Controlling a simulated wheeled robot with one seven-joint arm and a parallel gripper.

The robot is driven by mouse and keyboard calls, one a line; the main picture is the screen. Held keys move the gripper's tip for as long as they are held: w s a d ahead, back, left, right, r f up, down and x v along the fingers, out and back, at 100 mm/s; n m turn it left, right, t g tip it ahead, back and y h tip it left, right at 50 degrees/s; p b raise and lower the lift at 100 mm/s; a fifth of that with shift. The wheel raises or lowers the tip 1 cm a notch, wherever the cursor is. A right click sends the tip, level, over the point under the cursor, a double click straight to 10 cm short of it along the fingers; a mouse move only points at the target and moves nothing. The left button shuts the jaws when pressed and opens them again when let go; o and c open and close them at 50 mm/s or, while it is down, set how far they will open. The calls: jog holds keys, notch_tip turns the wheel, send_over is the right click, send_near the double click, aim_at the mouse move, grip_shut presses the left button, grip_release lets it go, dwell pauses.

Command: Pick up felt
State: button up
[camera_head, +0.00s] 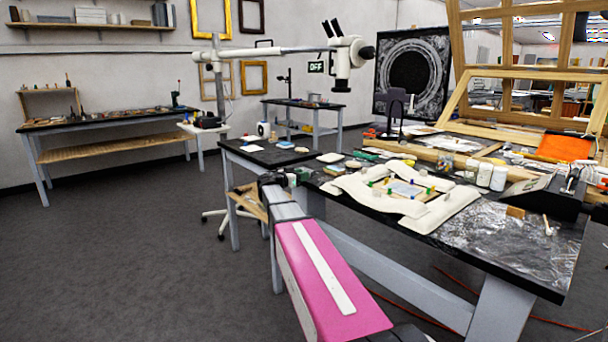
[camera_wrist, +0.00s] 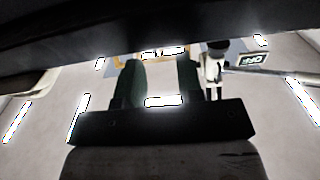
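I cannot tell for sure which item is the felt. Several small flat pads lie on the dark worktable; a pale one (camera_head: 330,157) and a whitish one (camera_head: 284,145) are near its left end, and either could be felt. My gripper (camera_wrist: 160,66) shows in the wrist view with its two dark green fingers apart and nothing between them. It faces the wall and lights, not the tabletop.
The worktable (camera_head: 497,234) carries white cushions (camera_head: 385,200), white jars (camera_head: 491,175) and a large wooden frame (camera_head: 520,115). A microscope (camera_head: 347,52) overhangs behind the table. A side bench (camera_head: 110,120) stands at the back left. The grey floor (camera_head: 130,240) at left is clear.

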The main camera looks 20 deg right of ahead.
jog(key=x, duration=0.4)
grip_shut()
